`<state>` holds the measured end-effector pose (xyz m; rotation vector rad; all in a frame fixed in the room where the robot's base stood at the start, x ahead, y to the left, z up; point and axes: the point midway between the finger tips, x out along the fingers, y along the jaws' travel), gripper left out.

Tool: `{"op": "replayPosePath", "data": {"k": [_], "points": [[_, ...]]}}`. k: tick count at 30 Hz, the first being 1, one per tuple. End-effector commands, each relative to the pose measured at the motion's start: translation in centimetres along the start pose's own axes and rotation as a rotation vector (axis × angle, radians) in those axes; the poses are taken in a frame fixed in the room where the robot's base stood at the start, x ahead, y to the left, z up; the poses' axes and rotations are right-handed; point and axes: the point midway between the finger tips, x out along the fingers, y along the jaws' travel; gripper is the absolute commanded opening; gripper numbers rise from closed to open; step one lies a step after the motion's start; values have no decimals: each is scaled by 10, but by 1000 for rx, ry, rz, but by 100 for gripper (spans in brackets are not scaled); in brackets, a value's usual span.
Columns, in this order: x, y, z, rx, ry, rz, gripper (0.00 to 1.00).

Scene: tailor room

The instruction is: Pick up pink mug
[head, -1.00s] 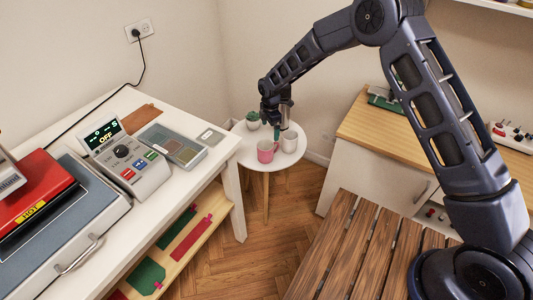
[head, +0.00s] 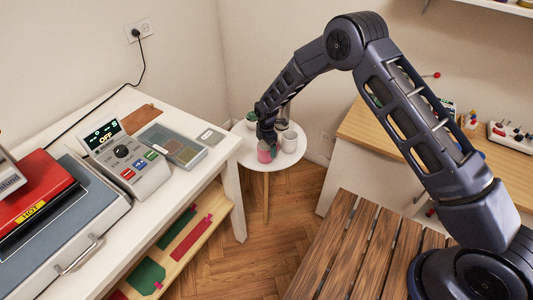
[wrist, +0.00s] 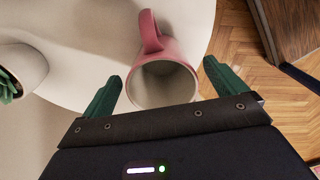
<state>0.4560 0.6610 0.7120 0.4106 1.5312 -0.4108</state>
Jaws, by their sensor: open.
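The pink mug (head: 264,155) stands upright on a small round white table (head: 246,160). In the wrist view the pink mug (wrist: 161,84) lies between the two green fingers, its open mouth toward the camera and its handle pointing to the top of the picture. My gripper (wrist: 161,82) is open, with a finger on each side of the mug. A gap shows on both sides near the fingertips. In the head view my gripper (head: 267,140) is over the mug and partly hides it.
A white worktable (head: 185,185) is left; a wooden-topped cabinet (head: 375,131) is right.

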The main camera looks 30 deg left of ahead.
Motion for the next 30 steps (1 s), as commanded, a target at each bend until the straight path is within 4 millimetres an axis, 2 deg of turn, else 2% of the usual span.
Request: {"op": "replayPosePath", "data": {"k": [5,12,14,21,22,30], "points": [[23,-1,-1,-1,0,0,96],[26,0,0,0,0,1,96],[26,0,0,0,0,1,88],[26,-1,-1,0,0,0,41],[26,0,-1,0,0,1,39],[23,0,-1,0,1,1,39]]}}
